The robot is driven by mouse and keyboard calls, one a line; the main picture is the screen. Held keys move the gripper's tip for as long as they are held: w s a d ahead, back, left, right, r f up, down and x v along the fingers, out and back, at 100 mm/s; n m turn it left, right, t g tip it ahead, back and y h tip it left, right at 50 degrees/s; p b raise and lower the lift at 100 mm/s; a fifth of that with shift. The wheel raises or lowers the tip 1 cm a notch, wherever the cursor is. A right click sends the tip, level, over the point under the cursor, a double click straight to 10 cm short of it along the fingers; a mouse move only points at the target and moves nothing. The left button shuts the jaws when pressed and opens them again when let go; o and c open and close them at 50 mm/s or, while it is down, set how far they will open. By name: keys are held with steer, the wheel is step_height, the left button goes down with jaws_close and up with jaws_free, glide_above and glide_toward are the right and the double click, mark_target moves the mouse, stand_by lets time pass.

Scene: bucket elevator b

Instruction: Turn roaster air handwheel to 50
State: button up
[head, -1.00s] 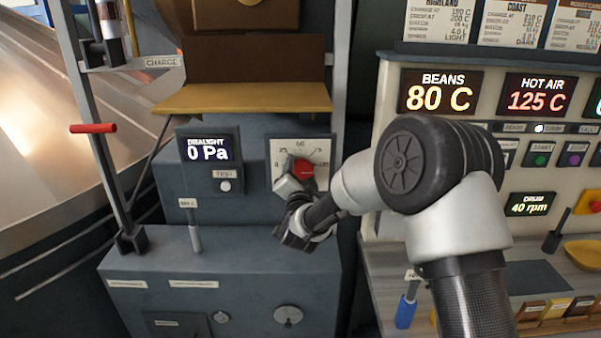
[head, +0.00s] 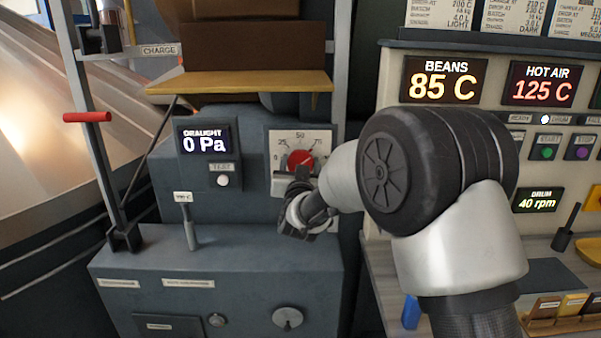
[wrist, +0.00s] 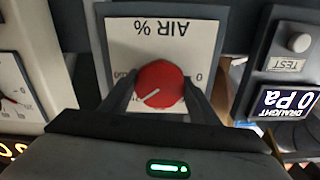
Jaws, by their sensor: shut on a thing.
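The red air handwheel (head: 301,160) sits on a pale dial plate (head: 326,142) marked 0, 25, 50 and 75. My gripper (head: 298,178) reaches it from below and in front, hiding its lower part.
The draught display (head: 204,142) reads 0 Pa, with a test button (head: 222,181) below it. A yellow shelf (head: 240,84) juts out above the dial. A small lever (head: 190,228) stands left of my gripper. The control panel (head: 450,58) stands to the right, behind my arm.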

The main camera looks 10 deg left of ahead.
steer(key=n+b, duration=0.1)
steer(key=n, duration=0.3)
steer(key=shift+f+n, duration=0.1)
steer(key=shift+n, duration=0.2)
steer(key=n, duration=0.5)
steer(key=shift+n+b, duration=0.3)
steer(key=shift+b, duration=0.05)
steer(key=o, duration=1.1)
steer(key=shift+c, duration=0.2)
steer(key=v, duration=1.7)
steer(key=shift+s, duration=0.2)
steer(key=shift+d, duration=0.2)
